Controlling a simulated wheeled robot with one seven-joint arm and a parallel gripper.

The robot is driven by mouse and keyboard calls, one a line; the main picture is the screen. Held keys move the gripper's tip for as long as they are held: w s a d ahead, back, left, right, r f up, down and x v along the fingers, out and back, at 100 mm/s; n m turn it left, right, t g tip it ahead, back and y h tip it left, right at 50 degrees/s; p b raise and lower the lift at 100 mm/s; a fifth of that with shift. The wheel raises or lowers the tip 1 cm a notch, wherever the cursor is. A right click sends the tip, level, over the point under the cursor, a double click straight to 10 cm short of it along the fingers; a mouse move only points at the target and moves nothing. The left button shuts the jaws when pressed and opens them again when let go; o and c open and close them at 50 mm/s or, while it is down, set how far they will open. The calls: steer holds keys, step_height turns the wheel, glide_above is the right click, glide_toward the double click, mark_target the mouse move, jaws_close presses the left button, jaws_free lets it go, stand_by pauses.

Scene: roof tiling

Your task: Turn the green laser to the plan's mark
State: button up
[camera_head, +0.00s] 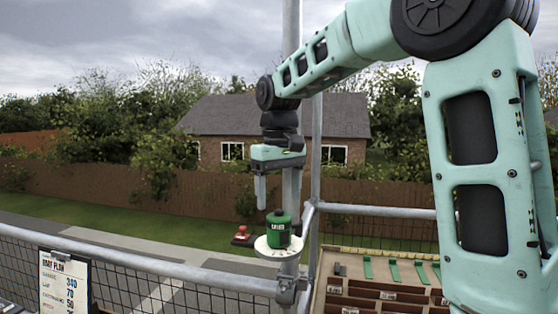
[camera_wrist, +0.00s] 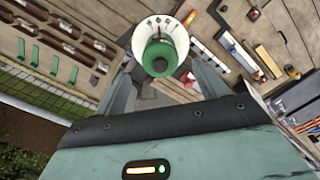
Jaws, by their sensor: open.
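The green laser (camera_head: 278,224) is a small dark green cylinder standing upright on a round white dial plate (camera_head: 263,251) fixed at the scaffold pole. My gripper (camera_head: 279,201) is open and points down just above the laser, apart from it in the head view. In the wrist view the laser (camera_wrist: 160,62) shows end-on against its white dial, between my two fingers. The dial's marks are too small to read. The day plan (camera_head: 65,284) is a white sheet on a clipboard at lower left, with handwritten figures that are hard to read.
A metal guard rail (camera_head: 150,263) with mesh runs across the front, and an upright pole (camera_head: 291,100) stands beside the laser. A small red-topped item (camera_head: 243,233) shows left of the dial. A wooden tray (camera_head: 330,306) with compartments and green strips lies at lower right.

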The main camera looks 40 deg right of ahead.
step_height(320, 180, up, 9)
steer(key=shift+b, duration=0.3)
steer(key=shift+a+f, duration=0.15)
stand_by(0.3)
